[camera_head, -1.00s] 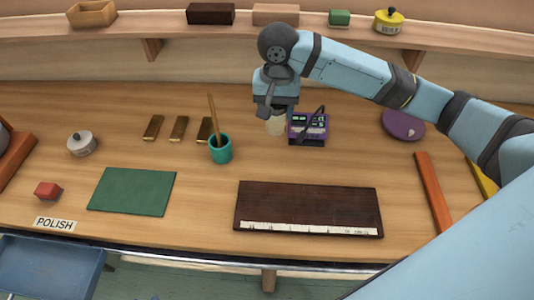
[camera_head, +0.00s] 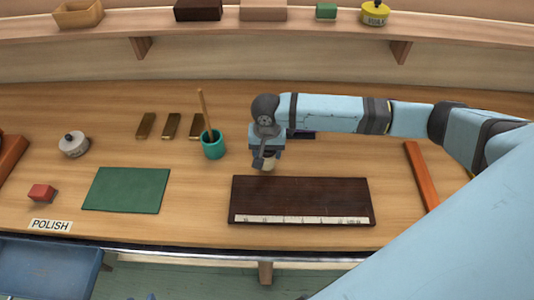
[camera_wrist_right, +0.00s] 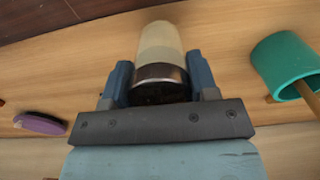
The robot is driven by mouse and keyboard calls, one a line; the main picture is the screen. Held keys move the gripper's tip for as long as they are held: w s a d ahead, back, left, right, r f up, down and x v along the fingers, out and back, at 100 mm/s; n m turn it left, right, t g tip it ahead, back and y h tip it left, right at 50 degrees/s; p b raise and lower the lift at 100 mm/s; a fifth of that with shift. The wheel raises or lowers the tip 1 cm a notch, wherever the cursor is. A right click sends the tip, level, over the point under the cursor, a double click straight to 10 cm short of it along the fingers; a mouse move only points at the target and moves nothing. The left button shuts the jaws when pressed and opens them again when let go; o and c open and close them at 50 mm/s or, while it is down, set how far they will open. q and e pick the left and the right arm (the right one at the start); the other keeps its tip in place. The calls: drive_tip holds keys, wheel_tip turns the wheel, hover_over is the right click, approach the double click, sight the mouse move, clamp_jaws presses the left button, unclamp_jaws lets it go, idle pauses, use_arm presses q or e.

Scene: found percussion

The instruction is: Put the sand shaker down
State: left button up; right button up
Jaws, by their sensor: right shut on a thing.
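The sand shaker (camera_wrist_right: 159,50) is a pale, translucent cylinder with a dark band, seen in the right wrist view between my gripper's fingers. In the head view its pale body (camera_head: 269,164) shows just under the gripper. My right gripper (camera_head: 266,156) is shut on it, pointing down close behind the dark brown board (camera_head: 300,196) with a white marked strip. It also shows in the right wrist view (camera_wrist_right: 159,80). I cannot tell whether the shaker touches the table. My left gripper is not in view.
A teal cup (camera_head: 213,150) with a stick stands left of the gripper. Several brass bars (camera_head: 171,126), a green mat (camera_head: 126,190), a lidded pot (camera_head: 73,145) and a red block (camera_head: 41,192) lie further left. An orange bar (camera_head: 421,175) lies right.

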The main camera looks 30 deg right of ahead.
drive_tip(key=shift+f, duration=0.9)
drive_tip(key=o, duration=1)
drive_tip(key=shift+f, duration=0.15)
